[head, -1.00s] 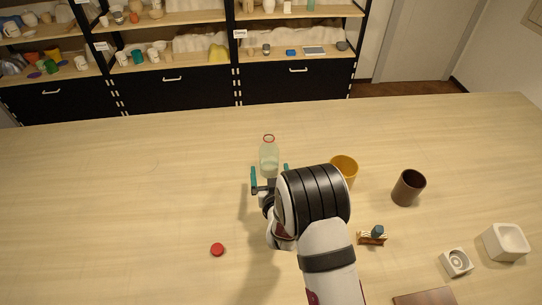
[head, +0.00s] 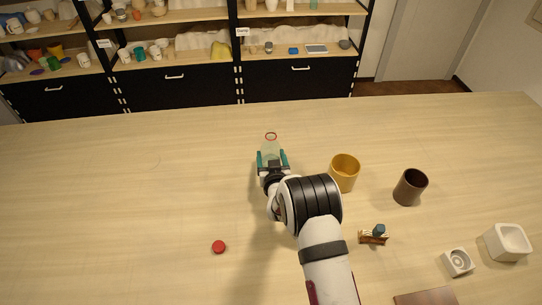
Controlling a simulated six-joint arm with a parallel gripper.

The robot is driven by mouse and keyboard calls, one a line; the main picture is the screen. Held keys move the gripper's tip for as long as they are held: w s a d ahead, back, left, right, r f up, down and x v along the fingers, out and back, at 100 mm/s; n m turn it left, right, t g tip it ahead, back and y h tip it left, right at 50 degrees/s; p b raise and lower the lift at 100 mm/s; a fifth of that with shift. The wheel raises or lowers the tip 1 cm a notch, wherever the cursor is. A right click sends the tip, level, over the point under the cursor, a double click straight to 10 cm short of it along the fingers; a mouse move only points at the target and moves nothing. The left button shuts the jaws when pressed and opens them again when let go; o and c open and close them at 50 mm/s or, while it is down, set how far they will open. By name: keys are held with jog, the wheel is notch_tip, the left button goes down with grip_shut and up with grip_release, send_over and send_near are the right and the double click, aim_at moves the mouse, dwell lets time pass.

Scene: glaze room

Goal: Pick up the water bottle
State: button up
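The water bottle (head: 270,148) is clear with a faint green tint and has a red ring at its open mouth. It stands upright on the table, left of the mustard cup. My gripper (head: 273,161) has its two teal fingers on either side of the bottle's body, and they appear to be shut on it with no clear gap. The bottle's lower part is hidden by my gripper.
A mustard cup (head: 344,174) stands close on the right, with a dark brown cup (head: 410,187) beyond it. A red cap (head: 219,247) lies front left. A small wooden stand (head: 374,237) and white blocks (head: 507,242) are at the right. The table's left is clear.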

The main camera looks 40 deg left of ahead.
aim_at(272, 150)
jog(key=c, duration=0.7)
jog(key=shift+r, duration=0.15)
jog(key=shift+r, duration=0.6)
notch_tip(272, 150, up, 3)
jog(key=shift+f, duration=0.1)
jog(key=w+d+r, duration=0.1)
jog(key=d+r, duration=0.1)
jog(key=d, duration=0.1)
jog(key=w+d+r, duration=0.1)
jog(key=d+r, duration=0.1)
jog(key=d, duration=0.2)
jog(key=w+d+r, duration=0.1)
jog(key=d+r, duration=0.1)
jog(key=d, duration=0.2)
jog(key=shift+w+r, duration=0.2)
jog(key=shift+r, duration=0.2)
jog(key=shift+d, duration=0.1)
